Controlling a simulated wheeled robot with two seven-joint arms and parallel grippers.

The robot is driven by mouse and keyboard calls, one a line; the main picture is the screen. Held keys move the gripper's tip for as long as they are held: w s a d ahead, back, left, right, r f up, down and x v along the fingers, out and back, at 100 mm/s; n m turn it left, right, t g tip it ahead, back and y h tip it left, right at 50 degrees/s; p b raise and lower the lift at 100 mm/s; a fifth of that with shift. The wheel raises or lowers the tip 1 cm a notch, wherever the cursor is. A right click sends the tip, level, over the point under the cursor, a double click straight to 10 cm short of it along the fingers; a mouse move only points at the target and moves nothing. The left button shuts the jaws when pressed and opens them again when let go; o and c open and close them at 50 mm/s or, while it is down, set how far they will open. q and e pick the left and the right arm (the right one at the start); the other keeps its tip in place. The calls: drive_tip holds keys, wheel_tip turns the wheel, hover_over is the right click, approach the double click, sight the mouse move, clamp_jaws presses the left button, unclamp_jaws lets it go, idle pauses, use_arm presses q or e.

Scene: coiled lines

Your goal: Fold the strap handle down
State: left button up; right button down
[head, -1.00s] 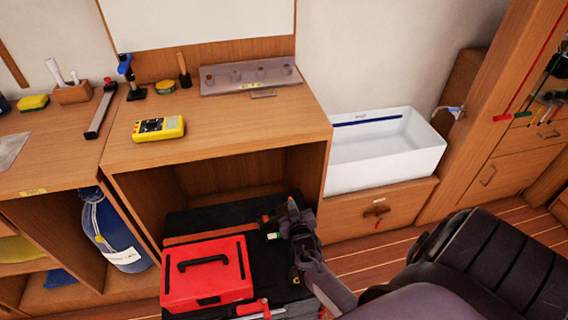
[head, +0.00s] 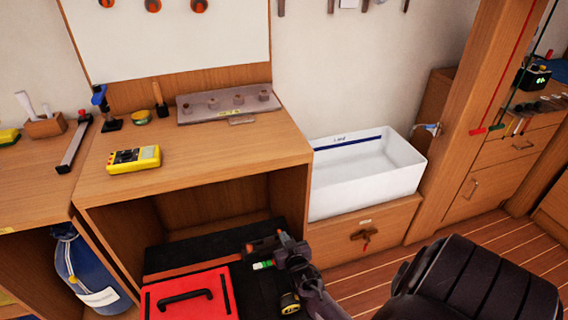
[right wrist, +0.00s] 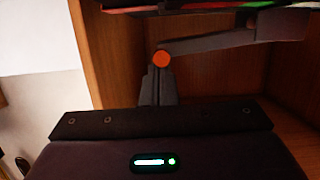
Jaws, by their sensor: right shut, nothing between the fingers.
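The black strap handle (head: 187,297) is on top of the red case (head: 222,303), low in the head view. It shows as a low arch; how far it stands up is hard to tell. The case's front is cut off by the frame edge. My right gripper (head: 256,247) is shut and empty, to the right of and behind the case, apart from the handle. In the right wrist view, a grey finger linkage with an orange pivot shows, but neither the handle nor the case is recognisable. My left gripper is not in view.
The bench above carries a yellow meter (head: 134,159) and a grey rack (head: 225,106). A white bin (head: 365,175) stands to the right. Wooden floor (head: 350,285) is partly clear at lower right.

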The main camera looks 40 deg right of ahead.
wheel_tip(320, 180, up, 20)
drive_tip(key=p, duration=0.3)
idle(0.3)
drive_tip(key=shift+f, duration=0.1)
idle(0.5)
